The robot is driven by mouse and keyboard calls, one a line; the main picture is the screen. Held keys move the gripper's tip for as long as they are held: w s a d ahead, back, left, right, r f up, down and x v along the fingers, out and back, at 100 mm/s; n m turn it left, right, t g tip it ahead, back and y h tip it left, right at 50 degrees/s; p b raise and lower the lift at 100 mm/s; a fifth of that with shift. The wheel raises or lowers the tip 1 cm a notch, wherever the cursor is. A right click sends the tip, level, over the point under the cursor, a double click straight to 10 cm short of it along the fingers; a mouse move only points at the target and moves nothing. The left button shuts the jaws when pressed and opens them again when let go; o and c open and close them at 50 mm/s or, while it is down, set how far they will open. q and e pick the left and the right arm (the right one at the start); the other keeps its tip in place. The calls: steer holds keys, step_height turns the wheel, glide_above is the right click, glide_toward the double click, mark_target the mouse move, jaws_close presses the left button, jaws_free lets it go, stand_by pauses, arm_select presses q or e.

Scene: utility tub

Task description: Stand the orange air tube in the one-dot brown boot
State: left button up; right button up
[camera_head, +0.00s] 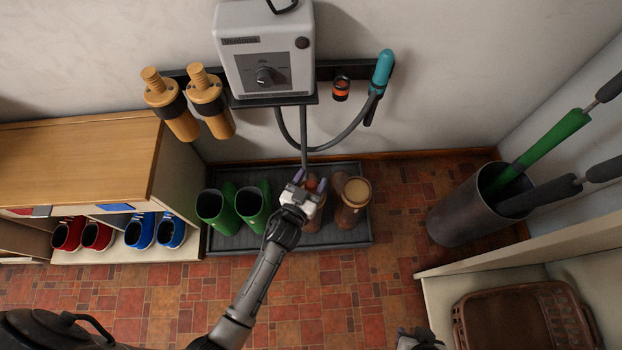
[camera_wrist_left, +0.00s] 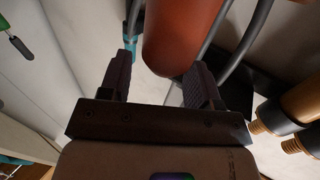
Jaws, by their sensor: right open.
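In the head view the left gripper (camera_head: 309,182) is shut on the tube, above the left brown boot (camera_head: 314,228). The gripper hides that boot's opening and most of the tube, so I cannot tell whether the tube is inside. A second brown boot (camera_head: 346,220) stands to the right with a tan round top. I cannot make out dots on either boot. My right gripper (camera_head: 418,340) shows only partly at the bottom edge.
Green boots (camera_head: 232,207) stand left on the dark tray (camera_head: 368,232). A grey dryer unit (camera_head: 266,55), a teal nozzle (camera_head: 382,70) with its hose, and wooden-ended tubes (camera_head: 186,120) are on the wall. A shoe bench (camera_head: 75,160) is left; an umbrella bin (camera_head: 460,215) is right.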

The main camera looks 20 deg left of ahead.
arm_select(q)
steer(key=shift+o, duration=1)
arm_select(e)
steer(key=shift+d, duration=0.1)
